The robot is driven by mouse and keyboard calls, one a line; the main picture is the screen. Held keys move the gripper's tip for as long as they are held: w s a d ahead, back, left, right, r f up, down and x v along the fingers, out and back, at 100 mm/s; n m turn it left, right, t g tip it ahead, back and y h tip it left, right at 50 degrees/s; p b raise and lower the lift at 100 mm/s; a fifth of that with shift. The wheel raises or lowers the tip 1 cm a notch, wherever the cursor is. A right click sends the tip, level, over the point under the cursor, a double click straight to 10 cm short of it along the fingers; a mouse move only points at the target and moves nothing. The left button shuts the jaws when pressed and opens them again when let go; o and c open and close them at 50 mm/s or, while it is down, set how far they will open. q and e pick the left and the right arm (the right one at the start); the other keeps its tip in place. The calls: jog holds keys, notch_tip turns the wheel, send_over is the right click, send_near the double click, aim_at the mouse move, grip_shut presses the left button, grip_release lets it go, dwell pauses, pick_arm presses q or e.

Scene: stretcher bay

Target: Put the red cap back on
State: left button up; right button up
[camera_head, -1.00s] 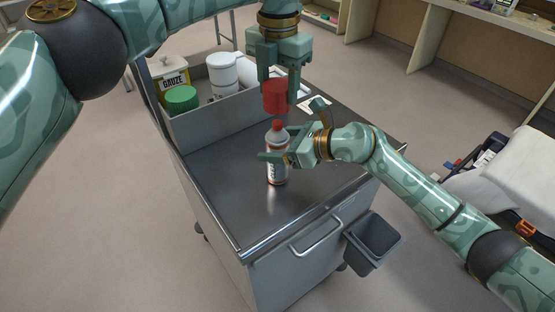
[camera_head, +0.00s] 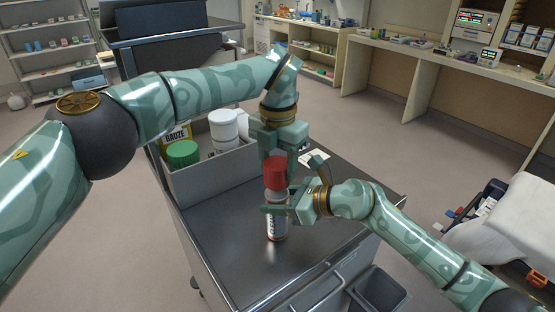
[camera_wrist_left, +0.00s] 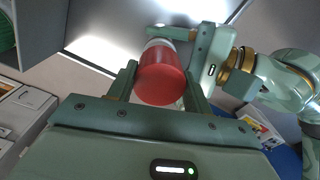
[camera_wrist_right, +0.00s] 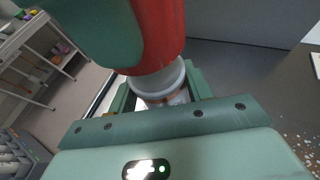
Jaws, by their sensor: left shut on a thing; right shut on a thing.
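The red cap (camera_head: 275,172) is upright over the top of a white and grey spray can (camera_head: 277,222), and the can's red nozzle is hidden. My left gripper (camera_head: 276,160) is shut on the cap from above; the left wrist view shows the cap (camera_wrist_left: 162,80) between its fingers. My right gripper (camera_head: 284,211) is shut on the can's body from the right, and the can is upright at the cart top. In the right wrist view the cap (camera_wrist_right: 158,35) meets the can's pale shoulder (camera_wrist_right: 162,82). I cannot tell whether it is fully seated.
The steel cart top (camera_head: 225,222) is clear around the can. A grey bin (camera_head: 210,172) behind holds a green-lidded jar (camera_head: 183,154), white tubs (camera_head: 224,127) and a gauze box. A dark waste bin (camera_head: 378,291) hangs at the cart's front. A stretcher stands at right.

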pick_arm(q)
jog(key=shift+f, duration=0.1)
dwell(0.4)
jog(key=shift+f, duration=0.8)
jog(key=shift+f, duration=0.65)
jog(key=o, duration=1)
jog(key=shift+o, duration=0.3)
jog(key=shift+s+d, duration=0.1)
jog(key=shift+d, duration=0.05)
jog(key=shift+r, duration=0.1)
jog(key=r, duration=1.2)
jog(key=shift+w+a, duration=0.2)
